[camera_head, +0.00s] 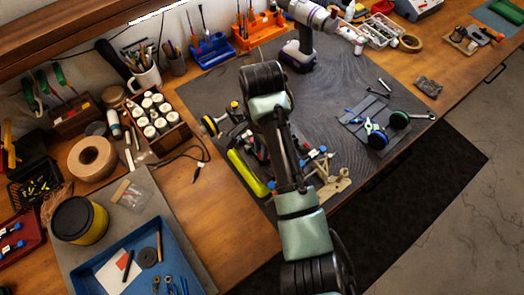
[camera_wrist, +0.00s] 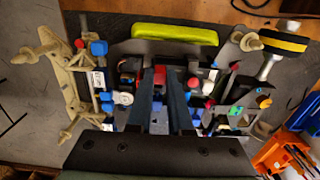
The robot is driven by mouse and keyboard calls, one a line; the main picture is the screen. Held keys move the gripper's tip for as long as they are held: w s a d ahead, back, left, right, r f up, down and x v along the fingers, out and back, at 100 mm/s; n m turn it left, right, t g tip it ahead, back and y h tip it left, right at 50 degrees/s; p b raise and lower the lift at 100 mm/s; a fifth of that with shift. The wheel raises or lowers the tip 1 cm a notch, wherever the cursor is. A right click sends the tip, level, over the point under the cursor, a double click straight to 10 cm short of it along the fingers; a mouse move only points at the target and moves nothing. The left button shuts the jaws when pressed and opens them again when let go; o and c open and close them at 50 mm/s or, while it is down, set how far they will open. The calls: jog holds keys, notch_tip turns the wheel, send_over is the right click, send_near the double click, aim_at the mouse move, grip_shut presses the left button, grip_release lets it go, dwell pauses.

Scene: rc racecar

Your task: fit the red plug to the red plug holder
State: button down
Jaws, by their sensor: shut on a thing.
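My gripper (camera_wrist: 160,88) reaches down into the middle of the racecar chassis in the wrist view, its two dark fingers close together. A small red piece, which looks like the red plug (camera_wrist: 160,75), shows between the fingertips, and the gripper is shut on it. The racecar (camera_wrist: 108,90) lies on the dark mat; part of it also shows beside my arm in the head view (camera_head: 318,158). I cannot make out the red plug holder for sure, nor whether the plug touches it. In the head view my arm hides the gripper and the car's middle.
A yellow-green battery-like block (camera_wrist: 175,34) lies beside the chassis. A beige suspension part (camera_head: 333,184) lies at the car's near end. The mat (camera_head: 350,75) is fairly clear behind the car.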

jog(key=shift+r+p, duration=0.4)
jog(key=shift+p, duration=0.15)
dwell(0.4)
jog(key=shift+r+p, duration=1.95)
jog(key=shift+p, duration=0.4)
